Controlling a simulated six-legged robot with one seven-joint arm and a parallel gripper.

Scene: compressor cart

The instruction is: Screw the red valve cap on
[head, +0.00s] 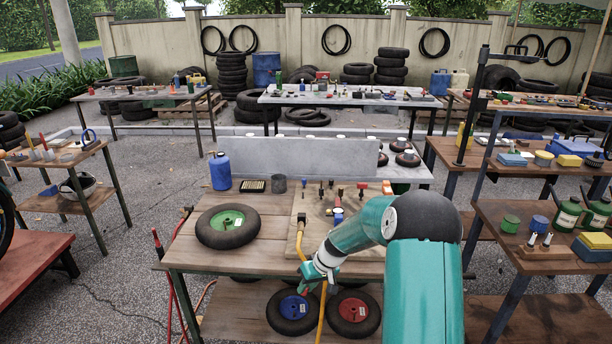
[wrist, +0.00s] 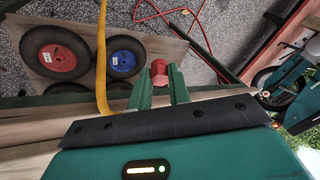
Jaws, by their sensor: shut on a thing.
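The red valve cap (wrist: 159,69) is between the fingertips of my gripper (wrist: 160,82) in the wrist view, its red end sticking out past the green fingers. In the head view my gripper (head: 309,279) is low over the front edge of the wooden table, and the cap is too small there to make out clearly. A black tyre with a green hub (head: 229,221) lies flat on the table, to the left of my gripper and apart from it. I cannot make out a valve stem that the cap would fit.
A yellow hose (head: 300,243) runs over the table's front edge beside my gripper; it also shows in the wrist view (wrist: 102,60). Wheels with blue (head: 294,307) and red (head: 354,310) hubs lie below. A blue bottle (head: 220,171) stands at the table's back left.

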